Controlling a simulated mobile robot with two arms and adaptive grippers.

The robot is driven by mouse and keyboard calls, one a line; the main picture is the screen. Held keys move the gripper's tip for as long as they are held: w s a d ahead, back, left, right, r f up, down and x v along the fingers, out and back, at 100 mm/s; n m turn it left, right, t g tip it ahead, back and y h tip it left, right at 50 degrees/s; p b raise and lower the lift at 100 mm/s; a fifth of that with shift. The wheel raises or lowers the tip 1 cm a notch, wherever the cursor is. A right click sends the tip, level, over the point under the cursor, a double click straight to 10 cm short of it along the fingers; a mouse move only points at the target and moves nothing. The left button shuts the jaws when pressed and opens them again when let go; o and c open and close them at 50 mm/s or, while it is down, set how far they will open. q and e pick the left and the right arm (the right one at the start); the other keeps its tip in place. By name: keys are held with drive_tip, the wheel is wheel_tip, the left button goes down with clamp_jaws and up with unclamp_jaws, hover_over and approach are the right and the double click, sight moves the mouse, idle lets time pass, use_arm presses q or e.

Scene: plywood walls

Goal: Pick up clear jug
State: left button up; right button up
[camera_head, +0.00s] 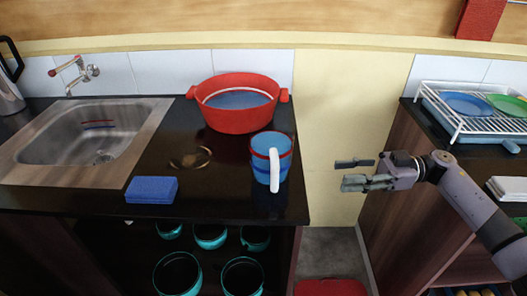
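A blue jug (262,158) with red bands and a white handle stands upright on the dark counter, near its right front edge. It looks blue; I cannot tell whether it is see-through, and no other jug shows. Its handle faces the front. My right gripper (344,174) is open and empty, to the right of the jug and apart from it, over the gap between the counters. Its two fingers point left towards the jug. My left gripper is not in view.
A red pot (238,117) stands behind the jug. A blue sponge (151,189) lies at the counter's front edge, beside the sink (80,133). A white dish rack (478,124) with plates stands on the right counter. Several teal-rimmed bowls sit below the left counter.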

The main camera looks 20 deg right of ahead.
drive_tip(key=p, duration=0.1)
approach(274, 191)
wheel_tip(274, 191, up, 3)
drive_tip(key=d, duration=0.2)
drive_tip(key=a, duration=0.2)
drive_tip(key=w+a+p, duration=0.1)
drive_tip(key=a, duration=0.3)
drive_tip(key=shift+w, duration=0.35)
drive_tip(key=shift+w+a+f+p, duration=0.1)
drive_tip(key=shift+a+p, duration=0.2)
drive_tip(key=shift+a, duration=0.1)
drive_tip(key=a, duration=0.2)
drive_tip(key=w+a+p, duration=0.1)
drive_tip(key=a, duration=0.1)
drive_tip(key=shift+a, duration=0.4)
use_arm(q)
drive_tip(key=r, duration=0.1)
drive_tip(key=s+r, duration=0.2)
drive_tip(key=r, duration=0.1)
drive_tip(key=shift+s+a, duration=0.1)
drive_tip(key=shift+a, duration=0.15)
use_arm(e)
drive_tip(key=shift+c, duration=0.4)
clamp_jaws()
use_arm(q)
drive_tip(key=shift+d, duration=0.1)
